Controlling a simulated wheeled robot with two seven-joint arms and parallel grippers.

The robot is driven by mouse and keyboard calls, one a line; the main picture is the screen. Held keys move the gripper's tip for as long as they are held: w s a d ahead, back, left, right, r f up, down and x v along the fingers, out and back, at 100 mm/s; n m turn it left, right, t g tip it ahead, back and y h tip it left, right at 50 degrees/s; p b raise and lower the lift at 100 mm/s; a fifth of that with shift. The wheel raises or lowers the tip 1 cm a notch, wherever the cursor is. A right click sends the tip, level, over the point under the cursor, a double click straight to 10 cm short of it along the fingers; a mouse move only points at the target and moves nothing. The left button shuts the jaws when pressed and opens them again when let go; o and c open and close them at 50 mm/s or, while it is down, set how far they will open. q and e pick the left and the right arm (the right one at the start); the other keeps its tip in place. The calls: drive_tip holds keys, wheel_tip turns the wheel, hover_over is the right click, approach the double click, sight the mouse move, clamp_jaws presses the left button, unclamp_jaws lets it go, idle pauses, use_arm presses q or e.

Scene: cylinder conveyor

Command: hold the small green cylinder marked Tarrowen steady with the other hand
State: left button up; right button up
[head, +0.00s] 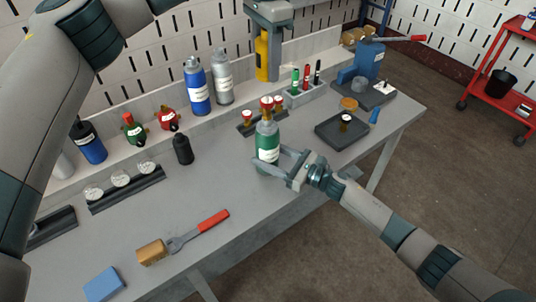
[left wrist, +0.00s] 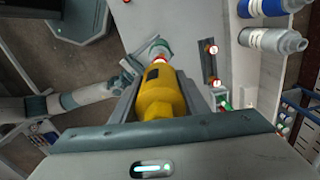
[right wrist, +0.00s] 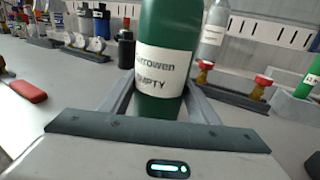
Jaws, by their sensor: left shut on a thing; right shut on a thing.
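The small green cylinder (head: 267,141) stands upright on the bench, with a red-and-brass valve (head: 267,104) on top. In the right wrist view its white label on the green body (right wrist: 168,25) reads "Tarrowen" and "EMPTY", the first letters partly cut off. My right gripper (head: 277,162) is shut around its lower body. My left gripper (head: 268,76) is shut on a yellow tool (head: 262,56), held upright above and behind the valve in the head view. In the left wrist view the yellow tool (left wrist: 160,95) points towards the valve; its far end is hidden.
Blue (head: 196,86) and grey (head: 222,77) cylinders stand at the back. A black bottle (head: 183,150) is left of the green cylinder. A dark tray (head: 329,139) lies right.

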use_arm(q)
approach(267, 114)
drive_tip(key=shift+w+a+r+m, duration=0.1)
drive_tip(key=shift+w+r+m, duration=0.2)
drive_tip(key=shift+w, duration=0.25)
drive_tip(key=shift+f, duration=1.1)
drive_tip(key=shift+o, duration=0.2)
drive_tip(key=shift+f, duration=4.45)
idle(1.5)
